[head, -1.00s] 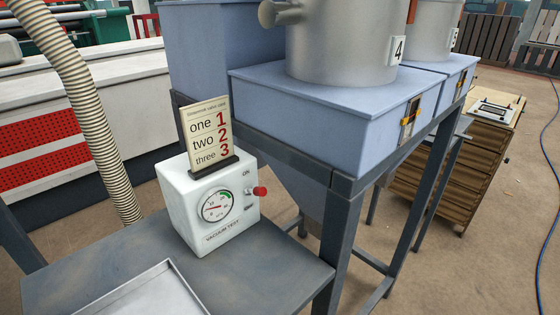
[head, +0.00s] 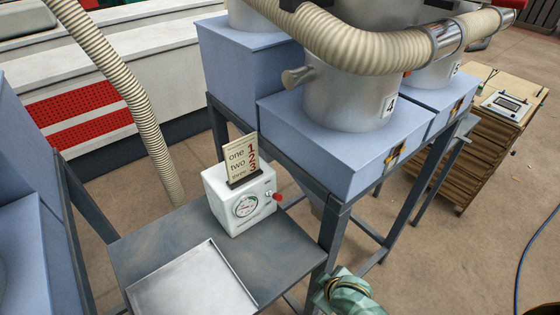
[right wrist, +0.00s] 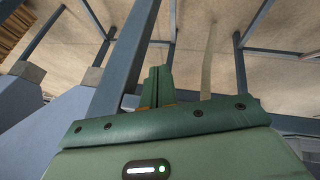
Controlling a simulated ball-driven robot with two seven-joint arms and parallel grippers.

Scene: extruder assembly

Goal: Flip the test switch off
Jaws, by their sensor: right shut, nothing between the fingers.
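The white vacuum test box (head: 222,213) stands on the grey table in the head view, with a round dial on its front. The test switch (head: 276,196), a red-tipped lever, sticks out at the right of its front. I cannot tell its on or off position at this size. A card listing one, two, three (head: 241,160) stands on top of the box. My right gripper (right wrist: 157,86) is shut and empty in the right wrist view. A green part of my right arm (head: 348,292) shows at the bottom of the head view, below and right of the box. My left gripper is out of view.
The grey table (head: 165,250) carries a metal tray (head: 195,285) in front of the box. A dark frame post (head: 329,240) rises close to the right of the box. Blue hoppers (head: 320,150) stand behind, with ribbed hoses (head: 120,95) nearby.

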